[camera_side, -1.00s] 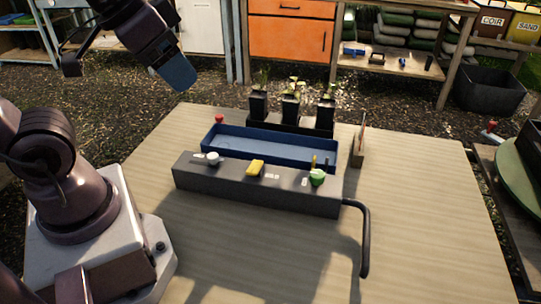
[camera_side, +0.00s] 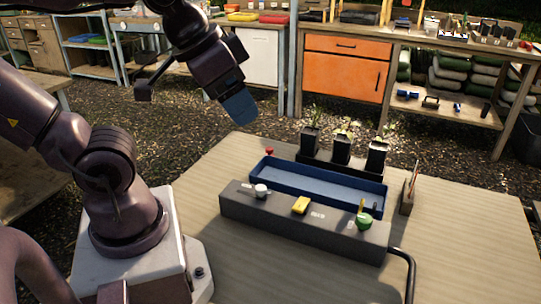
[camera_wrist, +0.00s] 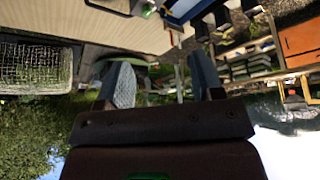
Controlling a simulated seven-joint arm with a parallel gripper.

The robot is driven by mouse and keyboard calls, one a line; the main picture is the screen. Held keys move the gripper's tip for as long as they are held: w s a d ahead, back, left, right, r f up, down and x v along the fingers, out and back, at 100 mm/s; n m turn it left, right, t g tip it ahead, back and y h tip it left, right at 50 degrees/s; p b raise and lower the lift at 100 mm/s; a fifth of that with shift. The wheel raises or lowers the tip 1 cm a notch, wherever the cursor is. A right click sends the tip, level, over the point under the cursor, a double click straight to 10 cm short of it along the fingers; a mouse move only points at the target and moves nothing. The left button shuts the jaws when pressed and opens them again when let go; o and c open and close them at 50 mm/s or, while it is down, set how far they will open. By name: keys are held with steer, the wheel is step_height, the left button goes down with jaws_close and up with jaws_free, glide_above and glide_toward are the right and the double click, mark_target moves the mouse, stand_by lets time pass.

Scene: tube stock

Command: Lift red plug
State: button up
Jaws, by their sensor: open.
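The red plug (camera_side: 270,152) shows in the side view as a small red knob, just behind the left end of the blue tray (camera_side: 318,184). Its lower part is hidden. My gripper (camera_side: 240,106) is raised above the table's back edge, up and to the left of the red plug and apart from it. In the wrist view, its two fingers are spread with nothing between them, so my gripper (camera_wrist: 160,78) is open and empty. I cannot make out the red plug in the wrist view.
A long dark box (camera_side: 300,228) in front of the tray carries a white knob (camera_side: 261,190), a yellow block (camera_side: 301,205) and a green knob (camera_side: 364,221). Potted plants (camera_side: 342,148) stand behind the tray. A small wooden holder (camera_side: 407,200) stands right. The table front is clear.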

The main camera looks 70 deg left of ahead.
steer(key=shift+c, duration=0.2)
stand_by(0.3)
steer(key=m+g+y, duration=0.5)
steer(key=m+g, duration=0.1)
steer(key=m, duration=1.2)
glide_toward(270, 148)
steer(key=shift+h, duration=0.3)
steer(key=x, duration=1)
steer(key=shift+s+a+f, duration=0.1)
steer(key=shift+a+f, duration=0.1)
steer(key=shift+a, duration=0.05)
steer(key=c, duration=1)
steer(key=shift+r, duration=0.15)
